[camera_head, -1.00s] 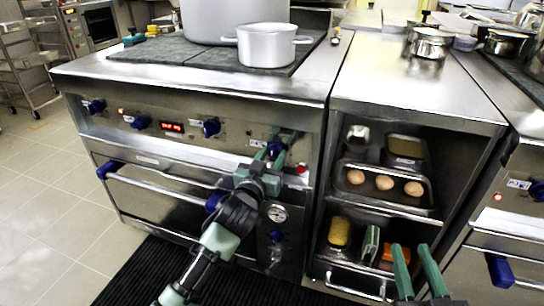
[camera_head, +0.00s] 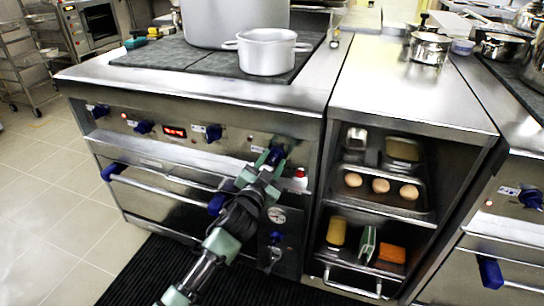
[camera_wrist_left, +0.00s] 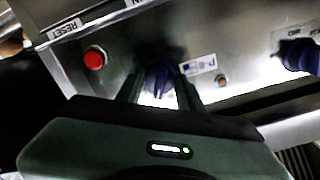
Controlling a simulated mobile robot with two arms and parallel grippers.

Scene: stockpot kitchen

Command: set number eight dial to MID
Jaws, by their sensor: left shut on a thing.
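The dial (camera_head: 277,155) is a dark blue knob at the right end of the stove's front panel. It also shows in the left wrist view (camera_wrist_left: 158,78), upside down, between the two fingers. My left gripper (camera_head: 270,160) is shut on this dial, one finger on each side. A small white label (camera_wrist_left: 199,66) sits beside the dial; its print is too small to read. The number of the dial cannot be read. My right gripper does not show in the head view now.
More blue knobs (camera_head: 213,132) and a red display (camera_head: 174,131) line the panel. A red button (camera_head: 300,173) is close right of the dial. A pot (camera_head: 266,50) stands on the stove top. An open shelf unit holds eggs (camera_head: 381,186) on a tray.

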